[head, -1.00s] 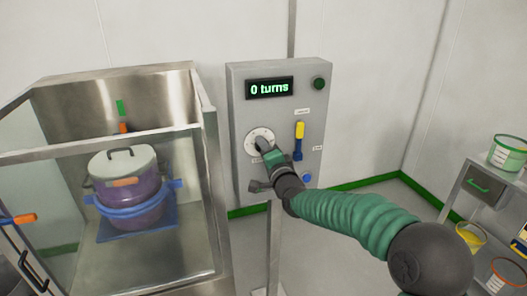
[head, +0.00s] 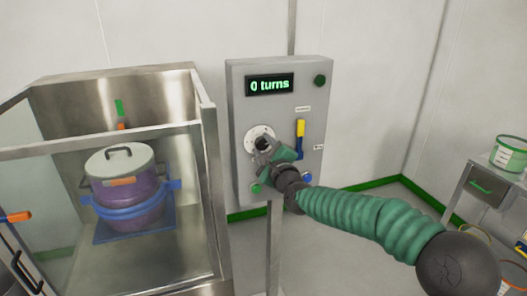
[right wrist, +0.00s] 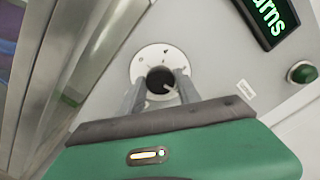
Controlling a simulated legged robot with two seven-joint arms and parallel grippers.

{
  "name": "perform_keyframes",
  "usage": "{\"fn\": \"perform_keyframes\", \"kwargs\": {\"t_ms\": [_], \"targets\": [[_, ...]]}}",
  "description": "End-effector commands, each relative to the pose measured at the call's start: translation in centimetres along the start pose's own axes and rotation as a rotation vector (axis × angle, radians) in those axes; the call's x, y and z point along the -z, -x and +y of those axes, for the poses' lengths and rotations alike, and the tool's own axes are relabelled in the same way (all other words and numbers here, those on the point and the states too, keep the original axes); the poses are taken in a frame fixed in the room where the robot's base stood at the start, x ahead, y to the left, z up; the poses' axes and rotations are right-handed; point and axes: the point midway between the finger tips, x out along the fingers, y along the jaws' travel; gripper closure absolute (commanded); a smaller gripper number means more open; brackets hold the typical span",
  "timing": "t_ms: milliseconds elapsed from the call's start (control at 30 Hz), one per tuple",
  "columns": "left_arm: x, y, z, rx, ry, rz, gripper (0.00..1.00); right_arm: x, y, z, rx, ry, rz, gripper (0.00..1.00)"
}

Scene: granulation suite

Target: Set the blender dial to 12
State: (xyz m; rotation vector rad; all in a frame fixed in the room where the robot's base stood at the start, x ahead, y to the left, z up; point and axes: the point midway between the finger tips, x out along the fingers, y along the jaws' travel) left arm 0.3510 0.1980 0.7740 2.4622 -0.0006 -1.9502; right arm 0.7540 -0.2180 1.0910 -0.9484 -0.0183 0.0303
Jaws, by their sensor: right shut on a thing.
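The blender dial is a dark round knob (right wrist: 160,80) on a white marked disc (head: 252,134) on the grey control panel (head: 290,212). The panel's display (head: 269,85) reads "0 turns". My right gripper (head: 264,146) is at the dial. In the right wrist view its two fingers (right wrist: 158,92) are on either side of the dark knob and are shut on it. A white pointer line shows on the knob. The gripper hides the lower part of the dial in the head view. My left gripper is not in view.
The panel also has a dark green button (head: 320,81), a yellow and blue lever (head: 300,140), a blue button (head: 308,178) and a green button (head: 255,187). A glass-fronted cabinet (head: 207,150) with a lidded purple vessel (head: 130,195) stands left.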

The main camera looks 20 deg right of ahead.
Motion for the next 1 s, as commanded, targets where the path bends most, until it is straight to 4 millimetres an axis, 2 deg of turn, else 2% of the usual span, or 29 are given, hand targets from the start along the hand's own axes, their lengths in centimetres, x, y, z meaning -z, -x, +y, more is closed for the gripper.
{"fn": "perform_keyframes", "kwargs": {"t_ms": [33, 300, 867, 900, 1000], "targets": [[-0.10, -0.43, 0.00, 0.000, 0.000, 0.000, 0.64, 0.54, 0.02, 0.64, -0.010, -0.032, 0.006, 1.00], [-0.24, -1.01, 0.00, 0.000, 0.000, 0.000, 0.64, 0.47, 0.02, 0.65, -0.012, -0.146, 0.006, 1.00], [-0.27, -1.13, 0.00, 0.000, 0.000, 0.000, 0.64, 0.48, 0.01, 0.71, -0.015, -0.182, 0.008, 1.00], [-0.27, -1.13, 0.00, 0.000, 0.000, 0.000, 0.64, 0.48, 0.01, 0.71, -0.015, -0.182, 0.008, 0.59], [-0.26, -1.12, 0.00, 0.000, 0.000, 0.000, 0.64, 0.42, 0.01, 0.66, -0.014, -0.181, 0.007, 0.46]]}}
